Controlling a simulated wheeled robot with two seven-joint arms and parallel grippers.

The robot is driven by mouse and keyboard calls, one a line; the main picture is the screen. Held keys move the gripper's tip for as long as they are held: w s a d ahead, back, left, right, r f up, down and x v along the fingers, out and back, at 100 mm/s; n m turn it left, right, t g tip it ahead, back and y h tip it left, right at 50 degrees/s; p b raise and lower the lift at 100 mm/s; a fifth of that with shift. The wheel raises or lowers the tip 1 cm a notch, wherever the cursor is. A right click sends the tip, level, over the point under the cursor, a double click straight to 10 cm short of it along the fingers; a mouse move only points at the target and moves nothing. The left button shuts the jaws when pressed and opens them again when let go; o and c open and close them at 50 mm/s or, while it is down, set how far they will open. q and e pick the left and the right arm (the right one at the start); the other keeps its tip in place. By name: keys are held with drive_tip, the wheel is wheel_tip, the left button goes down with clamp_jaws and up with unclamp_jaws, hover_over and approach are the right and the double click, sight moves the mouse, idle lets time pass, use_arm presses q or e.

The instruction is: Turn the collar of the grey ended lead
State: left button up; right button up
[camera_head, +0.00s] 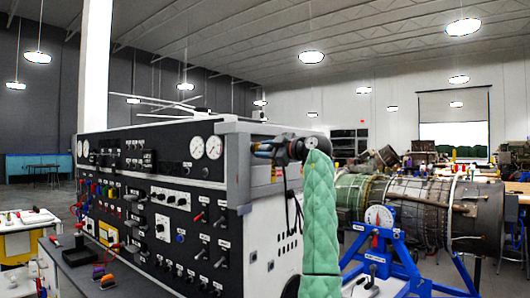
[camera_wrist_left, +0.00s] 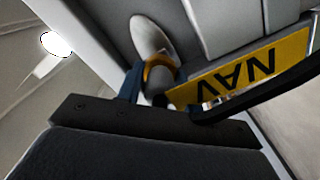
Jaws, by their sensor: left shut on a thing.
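My left gripper (camera_head: 264,150) is at the upper right corner of the black instrument panel cabinet, its arm in a green quilted sleeve. In the left wrist view a rounded grey end (camera_wrist_left: 150,36) with a yellow-orange ring (camera_wrist_left: 159,72) shows just beyond the dark fingers (camera_wrist_left: 160,88). My left gripper is shut on this grey ended lead; the fingers hide the exact contact, so I cannot tell how much of the collar they cover. A yellow NAV label (camera_wrist_left: 240,75) is beside it. My right gripper is not in view.
The cabinet (camera_head: 150,190) is full of switches and gauges, with dark cables (camera_head: 290,205) hanging at its right side. A blue stand (camera_head: 385,250) with a dial and a large turbine engine (camera_head: 430,205) are to the right. A small bench (camera_head: 28,225) is at the left.

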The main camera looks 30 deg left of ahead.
sight(271, 150)
use_arm(q)
drive_tip(key=o, duration=1)
drive_tip(key=shift+d, duration=0.1)
drive_tip(key=shift+d+f, duration=0.1)
drive_tip(key=shift+d, duration=0.15)
drive_tip(key=d, duration=0.3)
drive_tip(key=d+b, duration=0.1)
drive_tip(key=d, duration=0.2)
drive_tip(key=shift+s, duration=0.2)
drive_tip(key=shift+d, duration=0.6)
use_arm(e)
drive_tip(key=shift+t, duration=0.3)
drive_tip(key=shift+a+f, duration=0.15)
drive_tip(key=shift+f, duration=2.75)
